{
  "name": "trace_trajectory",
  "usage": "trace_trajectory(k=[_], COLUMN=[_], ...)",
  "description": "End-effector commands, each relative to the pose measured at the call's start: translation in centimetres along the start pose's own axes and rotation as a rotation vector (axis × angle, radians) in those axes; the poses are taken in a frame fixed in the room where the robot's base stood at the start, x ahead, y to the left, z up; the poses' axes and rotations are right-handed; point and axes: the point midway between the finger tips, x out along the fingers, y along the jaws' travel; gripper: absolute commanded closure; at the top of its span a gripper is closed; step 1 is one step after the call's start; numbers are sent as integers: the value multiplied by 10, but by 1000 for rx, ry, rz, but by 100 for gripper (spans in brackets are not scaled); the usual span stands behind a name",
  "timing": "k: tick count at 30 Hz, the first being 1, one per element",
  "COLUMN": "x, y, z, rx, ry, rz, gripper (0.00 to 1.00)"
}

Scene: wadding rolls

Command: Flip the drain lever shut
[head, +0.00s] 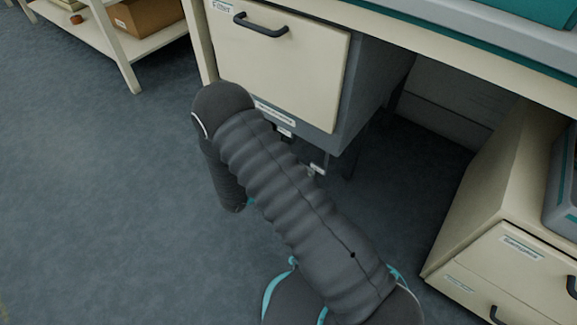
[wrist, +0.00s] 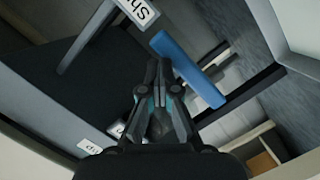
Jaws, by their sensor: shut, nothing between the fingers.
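The drain lever's blue handle (wrist: 188,68) shows in the wrist view as a straight bar slanting from upper left to lower right. My gripper (wrist: 159,64) is shut and empty, its fingertips just left of the bar. I cannot tell whether they touch it. A sign reading "Sh…" (wrist: 136,10) stands at the top of the wrist view, partly cut off. In the head view my padded arm hides the gripper and the blue handle. A small pale fitting (head: 316,169) shows just right of the arm below the cabinet; I cannot tell if it is part of the lever.
The cream cabinet labelled "Filter" (head: 275,55) hangs under the bench just beyond my arm. A drawer unit (head: 510,255) stands at right. A low shelf with a cardboard box (head: 145,15) is at upper left. The floor (head: 90,200) at left is clear.

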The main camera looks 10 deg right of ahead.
Motion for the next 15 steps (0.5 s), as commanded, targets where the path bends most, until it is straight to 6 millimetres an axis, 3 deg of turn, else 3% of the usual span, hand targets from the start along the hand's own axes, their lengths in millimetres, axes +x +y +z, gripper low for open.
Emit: trace_trajectory(k=[1,11,15], x=[9,5,-21], y=[7,34,39], z=[2,-21,-24], rx=[2,7,2], ry=[-12,-15,-9], rz=[22,22,15], gripper=[100,100,100])
